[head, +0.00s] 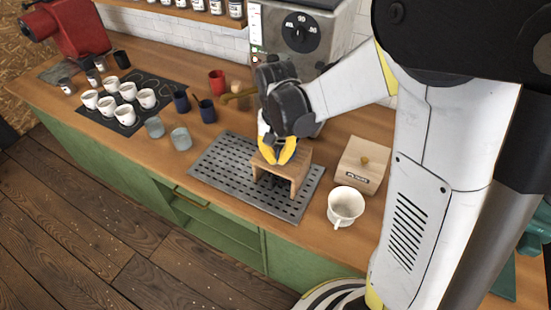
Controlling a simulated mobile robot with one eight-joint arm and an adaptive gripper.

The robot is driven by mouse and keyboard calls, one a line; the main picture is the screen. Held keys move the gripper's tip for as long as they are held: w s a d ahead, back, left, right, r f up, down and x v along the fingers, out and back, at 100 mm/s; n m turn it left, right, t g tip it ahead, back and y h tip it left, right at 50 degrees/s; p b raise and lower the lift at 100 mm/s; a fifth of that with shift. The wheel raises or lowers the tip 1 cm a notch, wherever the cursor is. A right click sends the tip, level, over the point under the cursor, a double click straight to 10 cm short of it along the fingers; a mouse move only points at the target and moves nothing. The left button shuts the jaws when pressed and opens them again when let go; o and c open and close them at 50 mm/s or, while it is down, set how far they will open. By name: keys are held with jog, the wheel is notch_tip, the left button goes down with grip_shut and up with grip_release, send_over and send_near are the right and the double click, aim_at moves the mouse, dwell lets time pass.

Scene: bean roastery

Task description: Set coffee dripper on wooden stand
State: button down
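The wooden stand (297,165) is a small bench-like block standing on a dark slotted metal tray (222,163) on the counter. A white cup-shaped vessel with a handle (345,205) stands upright on the counter to the right of the tray. It looks like the coffee dripper, but its inside is too small to tell clearly. My gripper (276,158) points down at the top of the stand, its yellow fingertips a little apart, with nothing visible between them. I cannot tell whether they touch the wood.
A grey machine with a dial (301,40) stands at the back. The counter's front edge is close.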

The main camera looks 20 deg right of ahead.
jog(key=shift+f+b, duration=0.5)
jog(key=shift+f, duration=0.15)
dwell(0.3)
jog(key=c, duration=1.5)
grip_release()
jog(key=shift+c, duration=0.2)
notch_tip(320, 180, up, 12)
jog(key=shift+a+r, duration=0.1)
jog(key=s+d+f+n+t+b, duration=0.2)
jog(key=s+f+n+t+b, duration=0.1)
jog(key=s+f+t+b, duration=0.4)
jog(key=s+f+b, duration=0.2)
jog(key=s+b, duration=0.2)
jog(key=s, duration=0.1)
jog(key=shift+s+d+f+n+b, duration=0.2)
jog(key=shift+d+f+n+b, duration=0.1)
jog(key=shift+d+f+b, duration=0.1)
